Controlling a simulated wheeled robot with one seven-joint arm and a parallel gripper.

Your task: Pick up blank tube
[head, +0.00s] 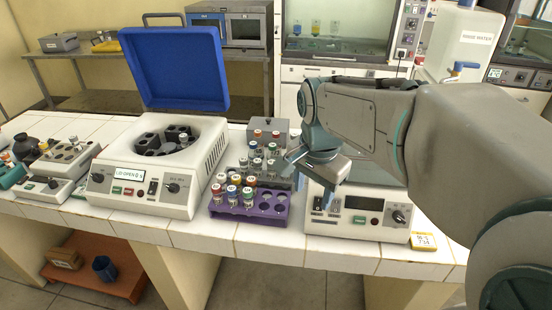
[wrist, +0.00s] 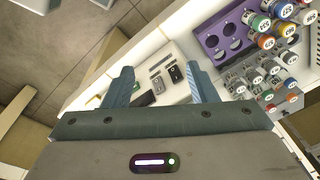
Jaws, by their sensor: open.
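A purple rack (head: 232,212) holds several capped tubes (head: 233,190) on its left side, with empty holes on its right. Behind it a grey rack (head: 284,182) holds more capped tubes (head: 256,163). I cannot tell which tube is the blank one; the cap markings are too small to read. My gripper (head: 311,188) is open and empty, above the bench to the right of the racks. In the wrist view my gripper (wrist: 160,72) has its fingers apart. The purple rack (wrist: 211,42) and grey rack (wrist: 236,82) show at upper right there.
An open centrifuge (head: 205,170) with a raised blue lid (head: 178,68) stands left of the racks. A white device (head: 358,222) with a display sits below my gripper. A grey box (head: 268,126) stands behind the racks.

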